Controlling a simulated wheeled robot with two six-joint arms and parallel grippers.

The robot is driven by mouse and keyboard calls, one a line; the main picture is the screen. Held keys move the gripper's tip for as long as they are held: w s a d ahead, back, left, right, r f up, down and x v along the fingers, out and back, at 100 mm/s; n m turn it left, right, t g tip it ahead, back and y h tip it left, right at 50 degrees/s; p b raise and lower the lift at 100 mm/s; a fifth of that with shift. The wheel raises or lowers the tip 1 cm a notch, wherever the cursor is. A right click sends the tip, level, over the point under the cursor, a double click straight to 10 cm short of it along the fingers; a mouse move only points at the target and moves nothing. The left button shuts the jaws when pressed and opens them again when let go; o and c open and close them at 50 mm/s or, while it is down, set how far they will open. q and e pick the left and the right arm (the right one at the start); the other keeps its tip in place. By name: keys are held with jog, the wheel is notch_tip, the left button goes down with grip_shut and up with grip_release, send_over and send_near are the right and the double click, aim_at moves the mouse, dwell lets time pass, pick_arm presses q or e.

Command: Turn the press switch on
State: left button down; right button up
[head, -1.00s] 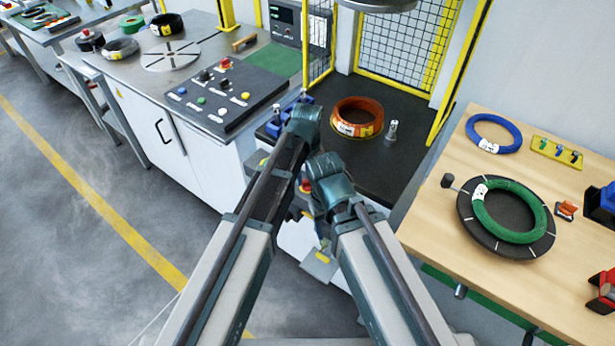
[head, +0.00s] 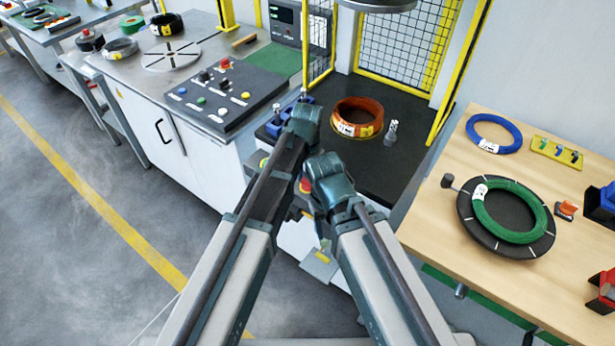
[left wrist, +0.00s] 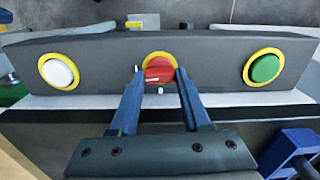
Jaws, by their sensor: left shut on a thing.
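In the left wrist view, a dark control box (left wrist: 211,75) carries a red rotary knob (left wrist: 160,70) on a yellow ring in its middle, with a white button on one side and a green button on the other. My left gripper (left wrist: 158,73) has its two blue fingers on either side of the red knob, closed on it. In the head view the red knob (head: 307,185) shows between my two arms, at the front of the press table. My left gripper's fingers are hidden there behind my arm. My right arm is folded beside the left, its fingers hidden.
The black press table (head: 390,172) holds an orange coil (head: 357,118) and a blue holder (head: 275,125). A button console (head: 227,95) stands to the left. A wooden table (head: 440,225) with a green coil (head: 510,235) stands to the right. The floor at left is clear.

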aim_at(307, 180)
pick_arm(q)
jog(key=shift+m, duration=0.5)
jog(key=c, duration=0.6)
grip_release()
jog(key=shift+c, duration=0.2)
notch_tip(307, 180, up, 14)
jog(key=p, duration=1.3)
jog(key=shift+p, duration=0.4)
jog(key=shift+f, duration=0.15)
